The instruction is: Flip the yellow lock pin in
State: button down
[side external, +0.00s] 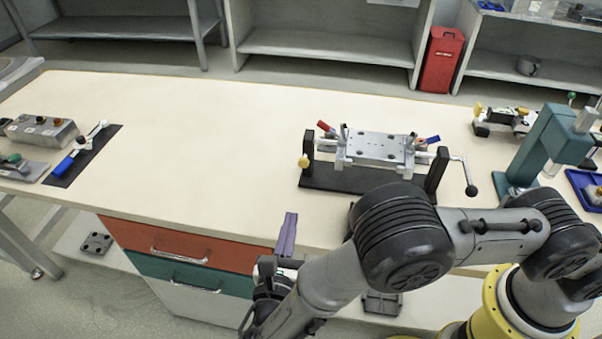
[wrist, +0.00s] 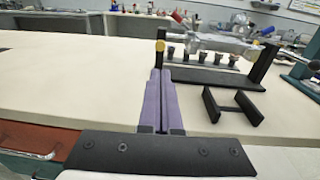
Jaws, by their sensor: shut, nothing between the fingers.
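The yellow lock pin (side external: 303,161) shows as a small knob on the left black post of the trunnion fixture (side external: 375,148). In the wrist view the yellow knob (wrist: 159,45) stands out against the near black post, just beyond my fingertips. My gripper (side external: 291,215) is at the front edge of the table, in front of and a little left of the fixture. Its purple fingers are shut together and empty, and they point at the post in the wrist view (wrist: 160,72). They are apart from the pin. How the pin sits in the post is too small to tell.
The fixture carries a grey plate with a red-handled clamp (side external: 325,126), a blue-handled clamp (side external: 432,140) and a crank (side external: 469,180) at right. A black bracket (wrist: 235,105) stands on the table right of my fingers. A teal press (side external: 545,145) stands at right. The table's left middle is clear.

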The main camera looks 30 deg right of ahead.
aim_at(304, 164)
jog(key=shift+d, duration=0.15)
jog(key=x, duration=1.3)
jog(key=shift+w+d, duration=0.2)
jog(key=shift+w, duration=0.15)
jog(key=shift+x, duration=1.15)
jog(key=v, duration=1.4)
jog(key=shift+s, duration=0.15)
